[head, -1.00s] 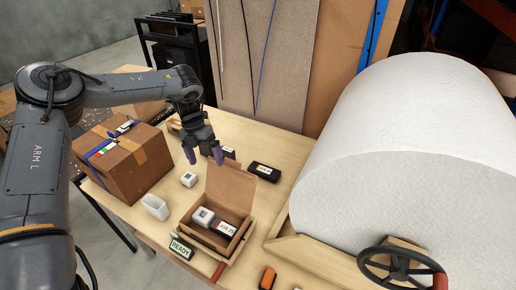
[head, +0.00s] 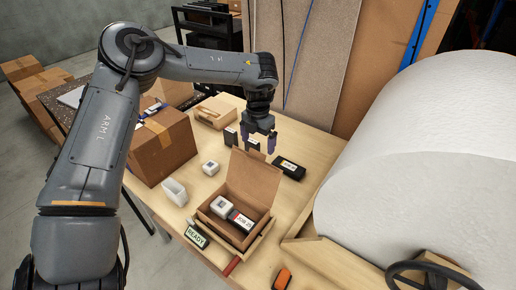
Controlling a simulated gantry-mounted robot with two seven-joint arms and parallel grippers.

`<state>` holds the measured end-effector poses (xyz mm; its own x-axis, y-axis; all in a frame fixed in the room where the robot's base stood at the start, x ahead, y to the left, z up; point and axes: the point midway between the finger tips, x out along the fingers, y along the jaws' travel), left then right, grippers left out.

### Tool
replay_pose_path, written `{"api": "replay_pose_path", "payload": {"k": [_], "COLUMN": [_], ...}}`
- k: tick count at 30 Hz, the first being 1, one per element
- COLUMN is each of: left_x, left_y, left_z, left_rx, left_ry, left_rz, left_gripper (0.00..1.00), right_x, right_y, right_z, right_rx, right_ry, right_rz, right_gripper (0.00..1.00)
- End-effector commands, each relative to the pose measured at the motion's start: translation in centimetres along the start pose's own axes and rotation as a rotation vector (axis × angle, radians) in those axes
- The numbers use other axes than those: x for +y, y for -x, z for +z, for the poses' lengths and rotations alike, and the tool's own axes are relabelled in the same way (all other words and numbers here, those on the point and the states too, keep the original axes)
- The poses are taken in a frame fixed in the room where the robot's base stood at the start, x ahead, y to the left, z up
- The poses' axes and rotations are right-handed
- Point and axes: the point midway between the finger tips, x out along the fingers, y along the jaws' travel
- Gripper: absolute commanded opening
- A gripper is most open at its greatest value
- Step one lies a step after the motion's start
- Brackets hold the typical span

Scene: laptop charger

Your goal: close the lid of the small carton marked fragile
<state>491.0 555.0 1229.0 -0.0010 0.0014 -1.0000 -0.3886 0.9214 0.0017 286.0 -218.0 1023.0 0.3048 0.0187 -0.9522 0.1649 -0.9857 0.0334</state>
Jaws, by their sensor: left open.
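The small brown carton (head: 213,222) stands on the table with its lid (head: 254,181) raised at the back, leaning slightly backward. Inside lie a white charger block (head: 222,206) and a box labelled JOB 25 (head: 241,221). No fragile mark is readable. My left gripper (head: 257,148) is open and empty, pointing down just behind the lid's top edge; whether it touches the lid cannot be told. My right gripper is out of view.
A READY sign (head: 196,236) stands before the carton. A white open holder (head: 174,191) and white cube (head: 210,168) sit left, a black box (head: 289,168) right. A large taped box (head: 163,147) is at left, a huge white roll (head: 430,180) at right.

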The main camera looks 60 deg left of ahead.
Motion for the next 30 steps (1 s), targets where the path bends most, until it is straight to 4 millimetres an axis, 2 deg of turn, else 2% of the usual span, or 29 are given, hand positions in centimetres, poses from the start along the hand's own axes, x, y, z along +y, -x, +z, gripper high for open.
{"api": "replay_pose_path", "payload": {"k": [3,9,20,23,30], "left_x": [0.0,0.0,0.0,0.0,0.0], "left_y": [-1.6,-3.2,-3.6,-3.6,-3.6], "left_z": [-0.1,0.0,0.0,0.0,0.0], "left_rx": [0.002,0.0,0.0,0.0,0.0], "left_ry": [0.001,0.001,0.001,0.001,0.001], "left_rz": [-0.001,-0.001,-0.001,-0.001,-0.001], "left_gripper": [1.0,1.0,1.0,0.88,0.51], "right_x": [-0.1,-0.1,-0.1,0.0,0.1], "right_y": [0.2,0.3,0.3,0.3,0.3], "right_z": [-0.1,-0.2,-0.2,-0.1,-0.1], "right_rx": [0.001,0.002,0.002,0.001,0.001], "right_ry": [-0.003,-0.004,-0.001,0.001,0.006], "right_rz": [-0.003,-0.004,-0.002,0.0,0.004], "right_gripper": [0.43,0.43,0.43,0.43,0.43]}}
